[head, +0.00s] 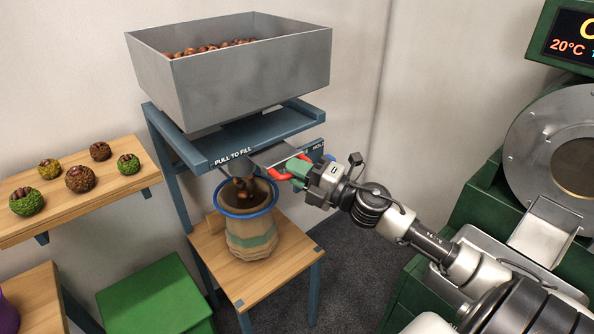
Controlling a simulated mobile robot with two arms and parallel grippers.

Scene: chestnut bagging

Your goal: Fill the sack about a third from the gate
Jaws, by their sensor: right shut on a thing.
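The grey hopper (235,80) holds brown chestnuts (205,49) and stands on a blue frame marked PULL TO FILL. Below it is the gate with a red handle (283,172). My right gripper (290,171) is shut on the red handle. Chestnuts (241,188) are dropping from the spout into the sack. The sack (248,240) is tan with a green band and a blue rim, and stands upright and open on a wooden shelf under the spout. The chestnut level inside it cannot be made out. My left gripper is not in view.
A wooden wall shelf (110,198) at the left carries several green and brown chestnut husks (80,178). A green box (155,297) stands below it. A green machine with a round drum (565,150) and a display (570,35) is at the right. Dark floor (358,258) shows between.

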